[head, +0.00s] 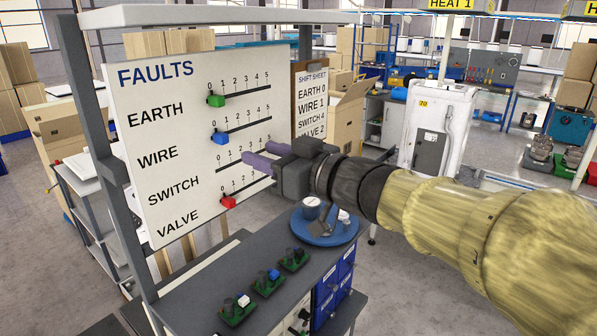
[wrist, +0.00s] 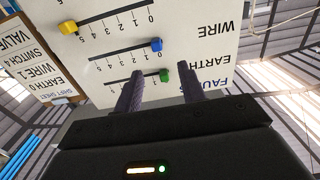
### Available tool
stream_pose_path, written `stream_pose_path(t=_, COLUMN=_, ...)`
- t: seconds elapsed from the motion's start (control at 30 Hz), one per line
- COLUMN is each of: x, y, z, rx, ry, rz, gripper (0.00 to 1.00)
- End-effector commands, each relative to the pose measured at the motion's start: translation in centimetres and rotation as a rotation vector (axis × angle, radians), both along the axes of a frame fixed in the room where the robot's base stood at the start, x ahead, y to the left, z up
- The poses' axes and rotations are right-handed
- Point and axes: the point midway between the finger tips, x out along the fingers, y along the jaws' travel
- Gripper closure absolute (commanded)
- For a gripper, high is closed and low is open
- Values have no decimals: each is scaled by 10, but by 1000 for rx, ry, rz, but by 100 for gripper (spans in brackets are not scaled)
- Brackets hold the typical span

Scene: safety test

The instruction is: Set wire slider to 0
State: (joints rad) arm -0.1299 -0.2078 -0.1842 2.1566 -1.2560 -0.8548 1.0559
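The white FAULTS board (head: 165,78) carries slider rows for EARTH, WIRE, SWITCH and VALVE, each numbered 0 to 5. The blue WIRE slider (head: 219,138) sits at 0; it also shows at 0 in the upside-down wrist view (wrist: 156,44). The green EARTH slider (head: 216,100) is at 0. The red VALVE slider (head: 228,202) is at the low end. The yellow SWITCH slider (wrist: 68,27) is near the high end, hidden by my gripper in the head view. My gripper (head: 257,152) is open and empty in front of the board; its fingers (wrist: 160,70) appear either side of the green slider.
A shift sheet (head: 311,105) right of the board reads EARTH 0, WIRE 1, SWITCH 4. A grey post (head: 112,180) stands at the board's left.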

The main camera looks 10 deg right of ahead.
Motion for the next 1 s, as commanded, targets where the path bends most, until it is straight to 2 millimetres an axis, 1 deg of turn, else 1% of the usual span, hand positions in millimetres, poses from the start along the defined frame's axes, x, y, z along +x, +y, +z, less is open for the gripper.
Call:
stream_pose_path(t=0.03, x=-8, y=-9, z=-1, rx=1, ry=-2, rz=-5, gripper=60)
stream_pose_path(t=0.2, x=-32, y=-32, z=0, rx=1, ry=-1, rz=-8, gripper=60)
stream_pose_path(t=0.23, x=-32, y=-34, z=2, rx=0, ry=1, rz=-8, gripper=60)
stream_pose_path(t=0.4, x=-42, y=-44, z=2, rx=-1, ry=1, rz=-9, gripper=60)
stream_pose_path(t=0.63, x=-49, y=-48, z=0, rx=-1, ry=1, rz=-6, gripper=60)
stream_pose_path(t=0.9, x=-50, y=-45, z=0, rx=-1, ry=1, rz=4, gripper=60)
stream_pose_path(t=1.0, x=-47, y=-45, z=-3, rx=1, ry=2, rz=-8, gripper=60)
